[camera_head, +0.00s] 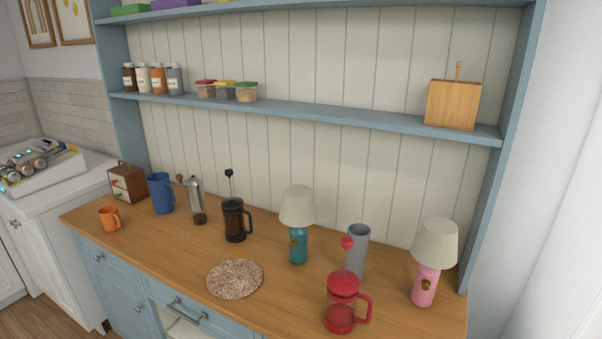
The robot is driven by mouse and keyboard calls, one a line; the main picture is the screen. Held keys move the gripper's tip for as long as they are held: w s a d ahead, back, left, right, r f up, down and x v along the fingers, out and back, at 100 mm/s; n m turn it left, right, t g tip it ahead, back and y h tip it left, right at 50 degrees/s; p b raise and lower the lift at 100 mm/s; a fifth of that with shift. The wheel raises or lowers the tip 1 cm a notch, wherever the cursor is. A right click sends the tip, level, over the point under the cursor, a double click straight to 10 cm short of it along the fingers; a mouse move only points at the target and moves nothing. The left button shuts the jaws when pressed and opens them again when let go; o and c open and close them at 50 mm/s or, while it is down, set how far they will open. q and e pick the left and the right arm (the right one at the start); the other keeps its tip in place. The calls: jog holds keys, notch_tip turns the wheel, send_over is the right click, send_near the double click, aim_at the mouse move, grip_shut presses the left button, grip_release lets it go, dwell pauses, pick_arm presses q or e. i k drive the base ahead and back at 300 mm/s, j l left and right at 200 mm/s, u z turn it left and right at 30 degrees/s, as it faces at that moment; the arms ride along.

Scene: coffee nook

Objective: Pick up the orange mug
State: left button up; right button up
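The orange mug (108,218) stands upright on the wooden counter (180,251), near its left end. Its handle points to the right. It stands apart from the other things and nothing covers it. Neither of my grippers shows in the head view.
To the right are a metal grinder (197,201), a black French press (234,220) and a round speckled mat (235,279). A teal lamp (298,245) and red press (341,304) stand further right.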

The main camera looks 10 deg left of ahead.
aim_at(109, 214)
jog(key=u, duration=1.45)
jog(key=i+j+z, duration=0.25)
jog(key=i, duration=0.3)
jog(key=l, duration=0.1)
